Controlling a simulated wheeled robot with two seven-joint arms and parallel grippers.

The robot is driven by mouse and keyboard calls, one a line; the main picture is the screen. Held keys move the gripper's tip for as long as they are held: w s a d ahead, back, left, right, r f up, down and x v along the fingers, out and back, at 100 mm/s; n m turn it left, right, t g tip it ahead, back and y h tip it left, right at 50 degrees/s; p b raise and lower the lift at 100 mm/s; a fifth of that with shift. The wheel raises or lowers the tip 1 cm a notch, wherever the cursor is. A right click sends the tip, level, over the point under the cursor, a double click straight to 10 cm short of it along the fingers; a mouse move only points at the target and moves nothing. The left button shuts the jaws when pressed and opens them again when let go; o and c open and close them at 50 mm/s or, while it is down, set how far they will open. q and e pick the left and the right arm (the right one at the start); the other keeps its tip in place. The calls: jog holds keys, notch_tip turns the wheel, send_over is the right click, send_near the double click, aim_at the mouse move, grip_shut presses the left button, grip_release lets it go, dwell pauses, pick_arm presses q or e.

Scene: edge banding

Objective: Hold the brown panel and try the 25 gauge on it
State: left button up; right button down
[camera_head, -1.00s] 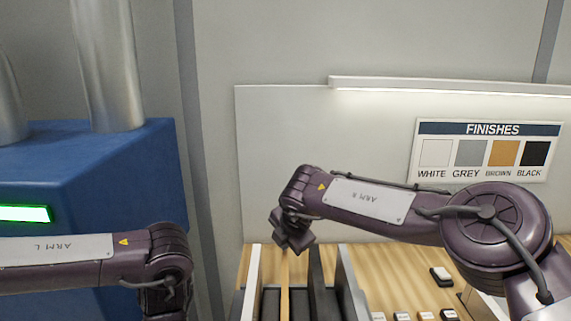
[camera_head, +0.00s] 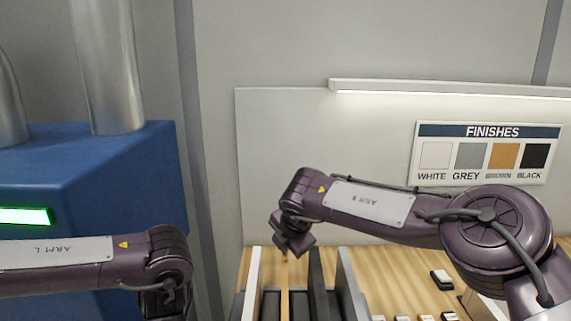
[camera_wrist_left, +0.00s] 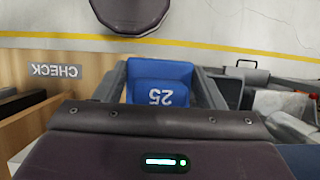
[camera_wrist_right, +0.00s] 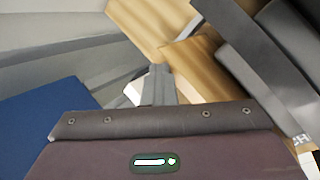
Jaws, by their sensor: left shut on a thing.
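The brown panel (camera_head: 284,268) stands on edge in the rack on the bench, between a white panel and a black one. My right gripper (camera_head: 293,246) is at the top of the brown panel's far part. In the right wrist view its fingers (camera_wrist_right: 155,86) are close to brown wood. I cannot tell whether they are apart or gripping. The blue 25 gauge (camera_wrist_left: 160,84) is between the fingers of my left gripper (camera_wrist_left: 163,75), which is shut on it. Its number reads upside down. The left gripper is out of the head view.
The white panel (camera_head: 251,275), black panel (camera_head: 316,275) and grey panel (camera_head: 346,275) flank the brown one. Several small blocks (camera_head: 426,316) lie on the bench at right. A CHECK label (camera_wrist_left: 56,71) shows in the left wrist view. A blue machine (camera_head: 90,190) stands at left.

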pick_arm(q)
jog(key=shift+f, duration=0.1)
pick_arm(e)
jog(key=shift+s+f, duration=0.15)
jog(key=shift+f, duration=0.3)
